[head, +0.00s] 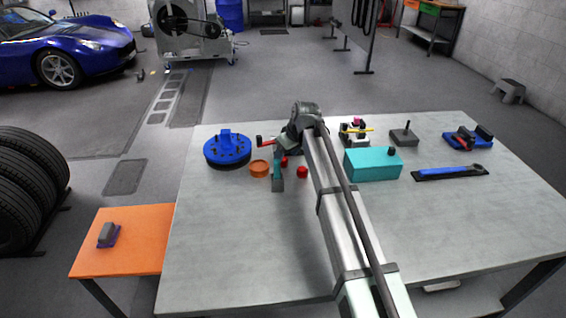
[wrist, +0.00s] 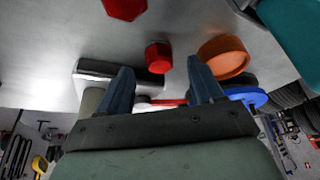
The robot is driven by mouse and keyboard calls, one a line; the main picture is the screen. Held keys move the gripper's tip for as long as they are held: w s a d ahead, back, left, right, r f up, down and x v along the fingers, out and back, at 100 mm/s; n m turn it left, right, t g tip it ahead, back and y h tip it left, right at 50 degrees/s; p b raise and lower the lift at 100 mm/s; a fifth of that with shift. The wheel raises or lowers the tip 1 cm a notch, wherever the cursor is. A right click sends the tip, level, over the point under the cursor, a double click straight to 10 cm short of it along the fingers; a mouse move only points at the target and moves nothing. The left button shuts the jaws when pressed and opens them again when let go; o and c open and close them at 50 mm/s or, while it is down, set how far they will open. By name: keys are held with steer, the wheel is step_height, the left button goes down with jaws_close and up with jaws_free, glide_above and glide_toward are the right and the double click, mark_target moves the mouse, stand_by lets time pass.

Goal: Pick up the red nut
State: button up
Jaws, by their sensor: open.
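My gripper (wrist: 160,78) is open and empty, its two dark fingers spread apart. In the head view my gripper (head: 287,147) is over the middle of the table's far half, partly hidden by my own arm. A red hexagonal nut (wrist: 158,57) shows just beyond the gap between the fingertips, apart from them. It appears partly hidden in the head view (head: 284,161). A second red hexagonal piece (wrist: 125,8) is cut off by the top edge of the wrist view; it seems to be the red piece (head: 302,172) nearer me on the table.
A blue hub (head: 227,149) is farther left. A teal box (head: 373,165) stands right. The near table is clear.

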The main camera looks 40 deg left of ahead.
mark_target(283, 162)
steer(key=shift+x, duration=1.45)
steer(key=shift+w, duration=0.1)
steer(key=shift+c, duration=0.5)
jaws_close()
steer(key=shift+r, duration=0.1)
